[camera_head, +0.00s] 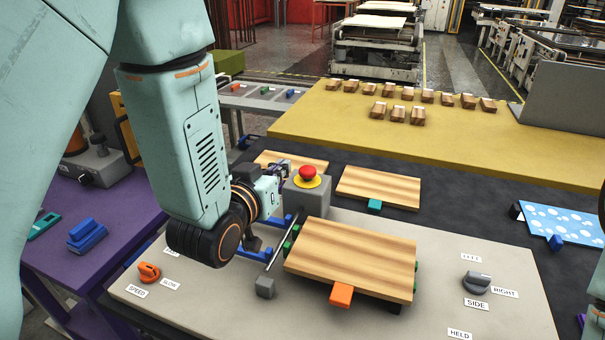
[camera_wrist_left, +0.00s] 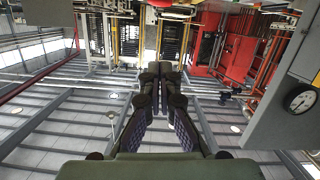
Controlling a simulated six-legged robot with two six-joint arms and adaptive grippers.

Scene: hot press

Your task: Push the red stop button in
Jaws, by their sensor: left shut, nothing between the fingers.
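The red stop button (camera_head: 307,171) sits on a yellow disc on top of a grey box (camera_head: 306,198), near the middle of the head view. My left gripper (camera_head: 279,169) is just left of the button in the picture, beside the box. Its fingers are partly lost against the dark background, and I cannot tell whether they touch the box. In the left wrist view the two dark fingers of my left gripper (camera_wrist_left: 160,72) are together and empty. The button does not show in that view. My right gripper is not in view.
A wooden board (camera_head: 352,255) lies in front of the button box, with a thin rod at its left. An orange knob (camera_head: 149,272) and a grey knob (camera_head: 477,283) stand on the light panel (camera_head: 400,318). Another board (camera_head: 380,186) lies behind right. Wooden blocks line the yellow table (camera_head: 450,140).

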